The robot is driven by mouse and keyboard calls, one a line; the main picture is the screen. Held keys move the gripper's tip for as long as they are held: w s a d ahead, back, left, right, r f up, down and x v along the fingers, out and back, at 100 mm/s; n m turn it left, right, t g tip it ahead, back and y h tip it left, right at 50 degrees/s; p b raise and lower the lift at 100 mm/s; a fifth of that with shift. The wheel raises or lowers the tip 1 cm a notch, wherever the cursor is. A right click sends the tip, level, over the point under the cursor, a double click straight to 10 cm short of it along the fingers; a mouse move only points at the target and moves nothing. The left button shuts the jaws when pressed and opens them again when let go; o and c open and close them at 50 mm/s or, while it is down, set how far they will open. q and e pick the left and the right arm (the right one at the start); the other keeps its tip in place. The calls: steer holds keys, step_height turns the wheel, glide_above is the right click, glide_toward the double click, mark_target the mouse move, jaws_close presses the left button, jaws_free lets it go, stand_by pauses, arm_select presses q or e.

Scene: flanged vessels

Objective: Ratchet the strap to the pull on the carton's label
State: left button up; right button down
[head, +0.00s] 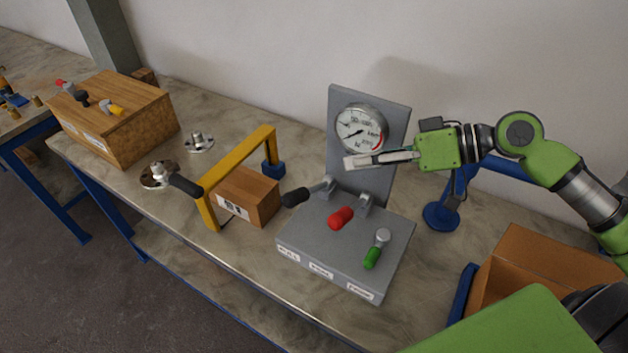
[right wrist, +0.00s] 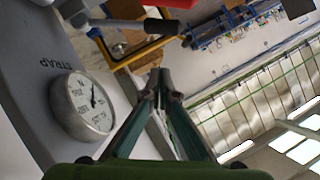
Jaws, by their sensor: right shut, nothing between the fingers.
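A brown carton (head: 252,192) sits under a yellow frame (head: 236,168) on the bench. Its white label (head: 231,208) faces the front, and the print is too small to read. Right of it stands a grey console (head: 330,246) with black (head: 296,197), red (head: 341,217) and green (head: 373,249) handled levers. A round dial gauge (head: 360,129) is on its upright panel; it also shows in the right wrist view (right wrist: 82,105), beside the word STRAP. My right gripper (head: 350,161) is shut and empty, just below the gauge in the head view. My left gripper is not in view.
An open cardboard box (head: 535,265) and a blue stand (head: 441,214) are at right.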

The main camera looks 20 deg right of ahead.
mark_target(310, 191)
steer(key=w+a+f+p, duration=0.3)
steer(key=a+f+p, duration=0.1)
steer(key=a+f, duration=0.2)
steer(key=shift+a+f, duration=0.15)
steer(key=shift+a, duration=0.6)
steer(key=shift+f, duration=0.1)
